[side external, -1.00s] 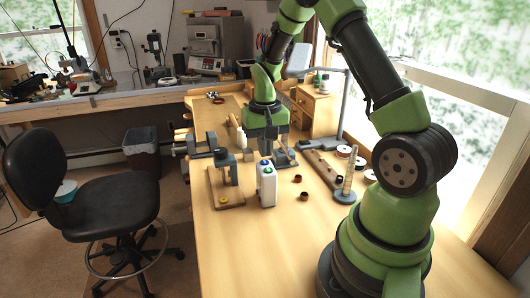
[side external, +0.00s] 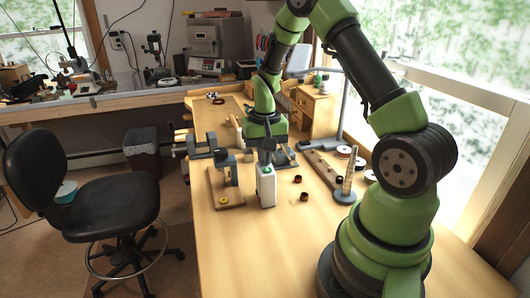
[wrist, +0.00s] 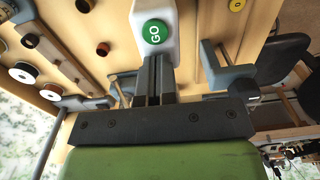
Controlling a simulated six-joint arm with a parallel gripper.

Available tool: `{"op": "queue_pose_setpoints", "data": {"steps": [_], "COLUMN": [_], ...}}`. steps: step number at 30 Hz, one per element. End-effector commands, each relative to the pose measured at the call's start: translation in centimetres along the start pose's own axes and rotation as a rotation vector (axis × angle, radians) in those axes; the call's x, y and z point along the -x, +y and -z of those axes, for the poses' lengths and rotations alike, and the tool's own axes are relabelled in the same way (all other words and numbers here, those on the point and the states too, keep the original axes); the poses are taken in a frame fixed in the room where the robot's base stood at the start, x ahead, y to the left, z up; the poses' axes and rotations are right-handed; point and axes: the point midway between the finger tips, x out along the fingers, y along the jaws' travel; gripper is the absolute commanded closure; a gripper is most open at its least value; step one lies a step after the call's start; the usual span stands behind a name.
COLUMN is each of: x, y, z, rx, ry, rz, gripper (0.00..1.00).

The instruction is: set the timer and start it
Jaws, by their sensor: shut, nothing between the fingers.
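The timer (side external: 267,187) is a white upright box standing on the wooden bench. Its green round button marked GO (wrist: 154,32) faces up in the wrist view. The same green button (side external: 267,169) shows in the side view at the front of the timer's top. My gripper (side external: 266,160) points down at the rear part of that top, and its fingers are shut and empty. In the wrist view the shut fingertips (wrist: 153,58) lie just beside the GO button. They hide the rest of the top, including the blue button. I cannot tell whether they touch it.
A small grey press on a wooden board (side external: 228,203) stands close left of the timer. Several dark rings (side external: 304,197) and a ring mandrel on a round base (side external: 345,197) are to the right. The bench in front is clear.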

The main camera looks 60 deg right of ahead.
Motion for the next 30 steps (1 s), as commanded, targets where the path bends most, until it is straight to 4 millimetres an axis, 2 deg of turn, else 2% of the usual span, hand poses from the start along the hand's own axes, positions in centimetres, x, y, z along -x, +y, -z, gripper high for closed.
{"op": "queue_pose_setpoints", "data": {"steps": [1,5,19,24,30], "x": [-1.1,-0.5,6.7,7.9,8.1], "y": [0.2,0.1,0.0,0.0,0.0], "z": [-0.3,-0.2,0.0,0.0,0.0], "rx": [0.015,0.016,0.003,0.001,0.001], "ry": [-0.013,-0.011,0.004,0.003,0.002], "rz": [-0.009,-0.008,0.0,0.001,0.0], "gripper": [1.0,1.0,1.0,1.0,1.0]}}
